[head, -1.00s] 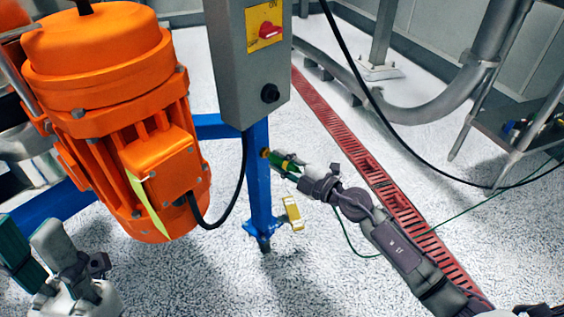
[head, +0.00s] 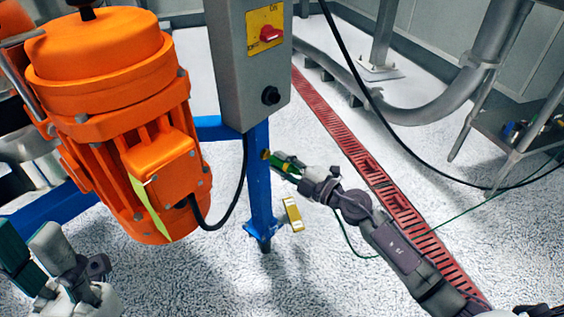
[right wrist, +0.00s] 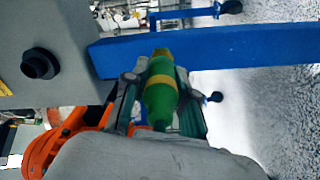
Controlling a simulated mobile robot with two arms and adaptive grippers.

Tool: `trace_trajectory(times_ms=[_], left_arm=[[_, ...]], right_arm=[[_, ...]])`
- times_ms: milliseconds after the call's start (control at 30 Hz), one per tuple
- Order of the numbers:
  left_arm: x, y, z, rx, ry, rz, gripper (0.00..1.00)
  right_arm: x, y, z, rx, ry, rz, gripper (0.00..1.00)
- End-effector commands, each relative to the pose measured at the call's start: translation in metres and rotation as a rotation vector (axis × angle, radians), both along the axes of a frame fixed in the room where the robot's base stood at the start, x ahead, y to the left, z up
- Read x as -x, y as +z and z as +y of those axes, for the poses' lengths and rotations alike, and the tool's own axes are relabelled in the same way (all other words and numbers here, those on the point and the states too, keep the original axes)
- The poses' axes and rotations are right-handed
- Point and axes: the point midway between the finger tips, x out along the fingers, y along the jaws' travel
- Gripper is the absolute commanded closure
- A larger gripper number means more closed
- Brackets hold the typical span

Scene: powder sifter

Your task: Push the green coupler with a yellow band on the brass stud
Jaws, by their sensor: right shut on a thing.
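The green coupler (right wrist: 160,103) has a yellow band around it; it also shows in the head view (head: 286,166). My right gripper (head: 292,170) is shut on it, with one finger on each side in the right wrist view (right wrist: 160,112). The brass stud (right wrist: 162,53) sticks out from the blue post (head: 260,185) just below the grey switch box. The coupler's narrow front end lines up with the stud and meets it in the picture; how far it sits on it is hidden. My left gripper (head: 35,262) is at the lower left, empty, its opening unclear.
A large orange motor (head: 110,120) stands left of the post. The grey switch box (head: 250,60) with a red knob is above the stud. A black cable loops beside the post. A yellow piece (head: 292,214) sits near the post's foot.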

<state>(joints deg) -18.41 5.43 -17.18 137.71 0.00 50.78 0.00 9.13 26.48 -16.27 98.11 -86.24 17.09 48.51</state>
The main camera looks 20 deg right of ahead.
Motion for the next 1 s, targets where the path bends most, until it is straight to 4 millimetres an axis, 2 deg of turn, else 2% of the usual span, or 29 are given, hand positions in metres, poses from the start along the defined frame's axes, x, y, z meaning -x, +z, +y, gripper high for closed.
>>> trace_trajectory(times_ms=[1000], left_arm=[[0.001,-0.002,0.0,-0.002,-0.002,0.02,0.6]], right_arm=[[-0.011,0.0,0.007,-0.001,0.0,-0.001,1.0]])
